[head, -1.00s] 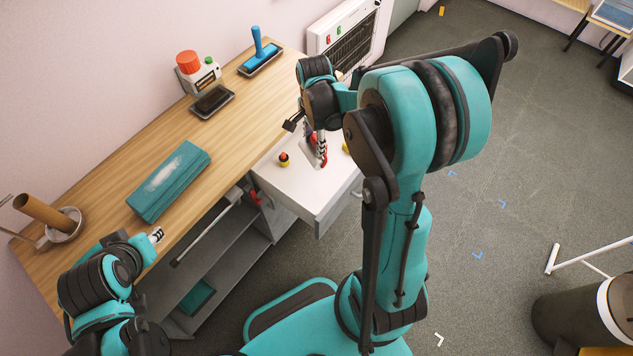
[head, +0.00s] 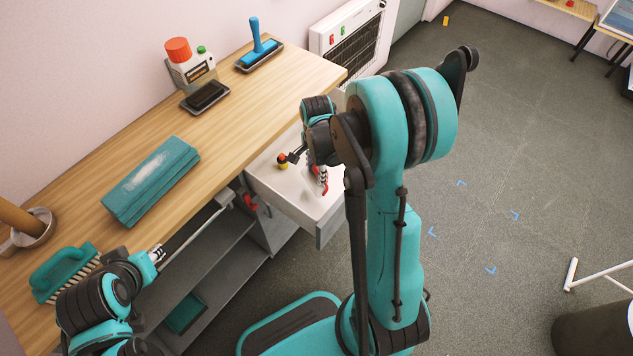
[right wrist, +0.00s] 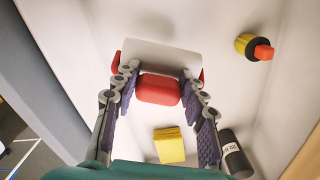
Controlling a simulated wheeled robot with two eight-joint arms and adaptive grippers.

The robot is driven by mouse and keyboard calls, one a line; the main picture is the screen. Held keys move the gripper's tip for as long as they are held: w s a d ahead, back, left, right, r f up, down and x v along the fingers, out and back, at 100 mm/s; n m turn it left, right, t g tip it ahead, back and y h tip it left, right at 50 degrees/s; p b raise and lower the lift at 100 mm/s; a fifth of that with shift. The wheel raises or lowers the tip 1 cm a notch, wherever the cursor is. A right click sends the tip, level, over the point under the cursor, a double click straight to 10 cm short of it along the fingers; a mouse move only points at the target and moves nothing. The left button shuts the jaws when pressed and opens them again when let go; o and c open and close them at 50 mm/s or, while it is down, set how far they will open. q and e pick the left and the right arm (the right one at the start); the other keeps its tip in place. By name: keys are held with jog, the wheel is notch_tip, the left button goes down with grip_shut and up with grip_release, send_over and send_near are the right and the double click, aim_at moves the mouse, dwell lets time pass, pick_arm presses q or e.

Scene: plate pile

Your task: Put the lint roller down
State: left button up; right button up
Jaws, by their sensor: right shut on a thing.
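The lint roller (right wrist: 150,55) has a white roll with red ends and a red handle. It lies between the fingers of my right gripper (right wrist: 160,98), which is shut on its handle in the right wrist view. My right gripper (head: 319,178) is over the open white drawer (head: 290,196) in the head view, partly hidden by my arm. Whether the roller touches the drawer floor I cannot tell. My left gripper (head: 157,254) is near the table's front edge at lower left; its fingers are too small to judge.
The drawer also holds a yellow-and-black item with a red top (right wrist: 253,47), a yellow block (right wrist: 169,145) and a dark cylinder (right wrist: 235,155).

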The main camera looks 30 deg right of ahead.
aim_at(316, 175)
notch_tip(316, 175, down, 4)
jog(key=shift+b, duration=0.9)
jog(key=shift+r, duration=0.1)
jog(key=shift+f, duration=0.2)
jog(key=o, duration=1.3)
jog(key=shift+r, duration=0.1)
